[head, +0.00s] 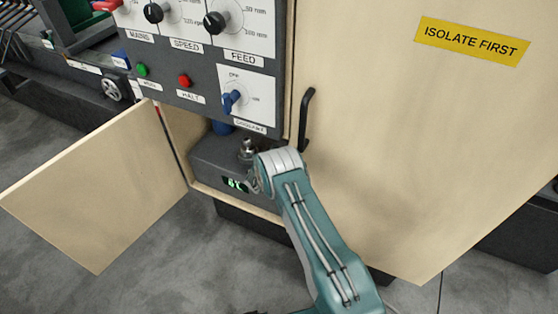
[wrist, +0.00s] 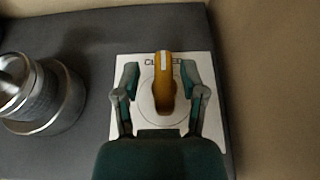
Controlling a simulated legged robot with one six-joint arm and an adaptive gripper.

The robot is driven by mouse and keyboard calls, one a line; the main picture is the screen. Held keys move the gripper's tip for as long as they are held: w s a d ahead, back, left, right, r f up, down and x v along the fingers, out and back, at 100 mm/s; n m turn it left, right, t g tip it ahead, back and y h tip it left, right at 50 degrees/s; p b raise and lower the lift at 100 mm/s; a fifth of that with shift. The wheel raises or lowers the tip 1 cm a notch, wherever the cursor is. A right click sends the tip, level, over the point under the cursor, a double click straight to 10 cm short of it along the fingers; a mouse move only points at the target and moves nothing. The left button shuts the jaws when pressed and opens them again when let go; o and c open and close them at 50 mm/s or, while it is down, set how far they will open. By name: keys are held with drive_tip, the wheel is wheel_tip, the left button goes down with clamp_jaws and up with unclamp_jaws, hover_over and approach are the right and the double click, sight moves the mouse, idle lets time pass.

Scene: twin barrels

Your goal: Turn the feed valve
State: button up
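An orange valve handle (wrist: 164,88) with a white stripe stands on a square white plate (wrist: 121,66) in the wrist view. Its striped end points up at a word on the plate that starts "CL" and ends "ED"; the handle hides the middle letters. My gripper (wrist: 160,78) is open, with one finger on each side of the handle. Gaps show between the fingers and the handle. The valve and my fingers are hidden behind my arm in the head view, where the grey unit (head: 210,156) shows inside the cabinet.
A round metal fitting (wrist: 42,95) rises left of the plate, also seen in the head view (head: 248,150). The left cabinet door (head: 95,185) stands open. The right door (head: 430,130), with a black handle (head: 305,118), is beside my arm. A control panel (head: 205,65) hangs above.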

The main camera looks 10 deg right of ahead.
drive_tip(key=shift+d, duration=0.1)
clamp_jaws()
drive_tip(key=shift+d, duration=0.1)
drive_tip(key=shift+m+g, duration=0.3)
drive_tip(key=shift+h, duration=0.5)
drive_tip(key=shift+m+g+h, duration=1.4)
drive_tip(key=shift+m+g, duration=0.4)
drive_tip(key=shift+m, duration=0.4)
drive_tip(key=shift+m+g+h, duration=0.3)
drive_tip(key=shift+m+g, duration=0.2)
drive_tip(key=shift+g, duration=0.1)
drive_tip(key=shift+o, duration=1.6)
unclamp_jaws()
drive_tip(key=shift+a, duration=0.2)
